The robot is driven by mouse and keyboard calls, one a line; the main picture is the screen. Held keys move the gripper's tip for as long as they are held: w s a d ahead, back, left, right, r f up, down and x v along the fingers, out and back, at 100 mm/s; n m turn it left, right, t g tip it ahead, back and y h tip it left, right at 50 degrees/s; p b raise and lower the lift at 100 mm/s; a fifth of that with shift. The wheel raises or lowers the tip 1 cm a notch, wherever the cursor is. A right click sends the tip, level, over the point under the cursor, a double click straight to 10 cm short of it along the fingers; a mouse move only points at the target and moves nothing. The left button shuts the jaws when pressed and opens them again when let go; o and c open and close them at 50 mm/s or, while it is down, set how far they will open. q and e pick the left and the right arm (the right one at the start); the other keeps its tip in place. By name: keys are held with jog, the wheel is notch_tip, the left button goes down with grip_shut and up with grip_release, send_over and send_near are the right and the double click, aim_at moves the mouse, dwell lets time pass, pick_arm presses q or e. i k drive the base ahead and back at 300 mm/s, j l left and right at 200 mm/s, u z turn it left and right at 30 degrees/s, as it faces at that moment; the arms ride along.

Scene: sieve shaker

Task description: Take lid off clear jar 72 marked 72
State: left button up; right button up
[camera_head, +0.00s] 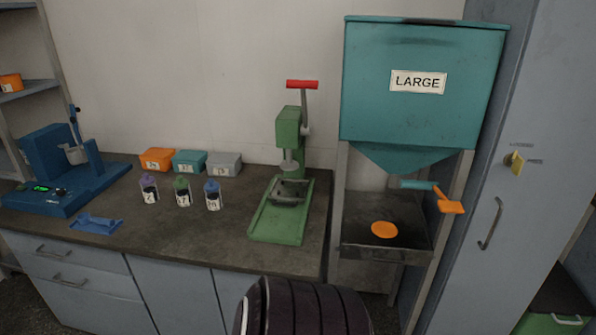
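Three small clear jars with dark contents and white labels stand upright in a row on the dark counter. One has a purple lid (148,180), one a green lid (182,183) and one a blue lid (211,187). All three lids sit on their jars. The label numbers are too small to read surely, so I cannot tell which is jar 72. Neither of my grippers is in view.
Behind the jars stand orange (157,159), teal (189,161) and grey (224,164) boxes. A green press (290,190) is right of them; a blue device (55,170) and blue tray (96,223) are left. A teal hopper marked LARGE (420,110) stands at the right.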

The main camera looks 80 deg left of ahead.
aim_at(151, 196)
jog(key=k+u, duration=0.15)
jog(key=u, duration=0.35)
jog(key=k+u, duration=0.1)
jog(key=u, duration=0.35)
jog(key=k+j+u, duration=0.1)
jog(key=u, duration=0.4)
jog(key=j+u, duration=0.2)
jog(key=u, duration=0.25)
jog(key=k, duration=0.05)
